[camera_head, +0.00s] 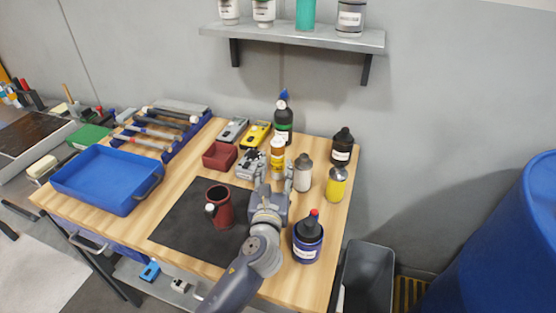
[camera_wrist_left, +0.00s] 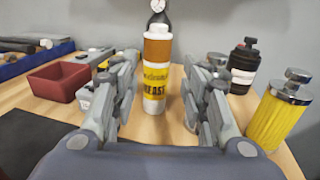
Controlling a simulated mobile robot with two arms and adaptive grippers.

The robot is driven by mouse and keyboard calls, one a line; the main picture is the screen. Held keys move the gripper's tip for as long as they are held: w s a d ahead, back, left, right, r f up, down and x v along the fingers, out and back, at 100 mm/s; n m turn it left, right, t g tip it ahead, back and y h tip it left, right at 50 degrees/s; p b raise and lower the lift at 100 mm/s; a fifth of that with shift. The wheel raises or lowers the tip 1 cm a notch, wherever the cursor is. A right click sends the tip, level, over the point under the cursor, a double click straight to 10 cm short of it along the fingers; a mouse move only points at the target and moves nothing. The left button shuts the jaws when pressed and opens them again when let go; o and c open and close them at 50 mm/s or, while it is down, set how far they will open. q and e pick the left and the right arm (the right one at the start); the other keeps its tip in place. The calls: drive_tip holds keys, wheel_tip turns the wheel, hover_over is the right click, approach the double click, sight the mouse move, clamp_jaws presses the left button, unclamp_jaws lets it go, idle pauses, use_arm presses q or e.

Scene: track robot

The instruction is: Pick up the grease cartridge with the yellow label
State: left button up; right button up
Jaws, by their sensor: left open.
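The grease cartridge (camera_head: 277,157) stands upright on the wooden workbench, among several bottles. It has an orange-brown upper part, a yellow label and a white base. In the left wrist view the cartridge (camera_wrist_left: 156,85) is centred between the two fingers, just ahead of the palm. My left gripper (camera_head: 270,176) reaches in from the front of the bench, with its fingers apart on either side of the cartridge. The left gripper (camera_wrist_left: 162,78) is open, and I cannot tell whether either finger touches it. My right gripper is out of view.
A grey-capped bottle (camera_head: 303,175) and a yellow container (camera_head: 336,185) stand close on the right. A black bottle (camera_head: 283,122) stands behind. A red bin (camera_head: 219,155) is left, a dark red mug (camera_head: 222,207) on the black mat (camera_head: 180,225), a blue tray (camera_head: 85,180) far left.

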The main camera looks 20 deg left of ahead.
sight(277, 153)
use_arm(q)
drive_tip(key=w, duration=0.3)
drive_tip(key=shift+w+a, duration=0.15)
drive_tip(key=shift+a, duration=0.2)
drive_tip(key=shift+w+a+r, duration=0.1)
drive_tip(key=shift+w+a, duration=0.15)
drive_tip(key=shift+w, duration=0.65)
drive_tip(key=shift+w+a+r, duration=0.1)
drive_tip(key=shift+w+a, duration=0.1)
drive_tip(key=shift+w, duration=0.65)
drive_tip(key=shift+w+a, duration=0.25)
drive_tip(key=shift+w, duration=0.65)
drive_tip(key=shift+s, duration=0.1)
drive_tip(key=c, duration=0.9)
